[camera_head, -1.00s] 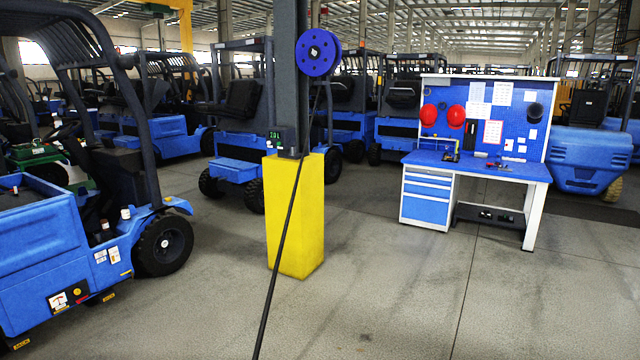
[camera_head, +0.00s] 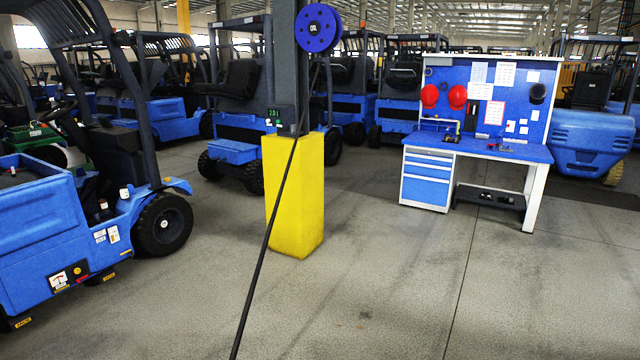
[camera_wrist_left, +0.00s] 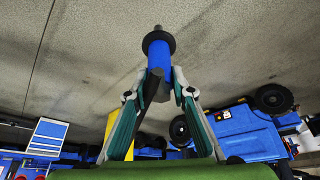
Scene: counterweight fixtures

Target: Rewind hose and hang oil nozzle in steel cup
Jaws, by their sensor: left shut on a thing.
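The oil nozzle (camera_wrist_left: 160,60) has a blue body, a black round flange and a grey tip, and shows in the left wrist view. My left gripper (camera_wrist_left: 160,88) is shut on its lower part, with the tip pointing away from the fingers. In the head view the black hose (camera_head: 268,235) runs taut from the blue reel (camera_head: 318,28) down past the yellow post base to the bottom edge. The reel is mounted high on the dark column. I cannot make out a steel cup. Neither gripper shows in the head view.
The yellow post base (camera_head: 293,195) stands mid-picture, with a small display box (camera_head: 281,118) above it. A blue forklift (camera_head: 60,225) is at left. A blue workbench (camera_head: 475,150) with a pegboard stands at right. The grey floor in front is clear.

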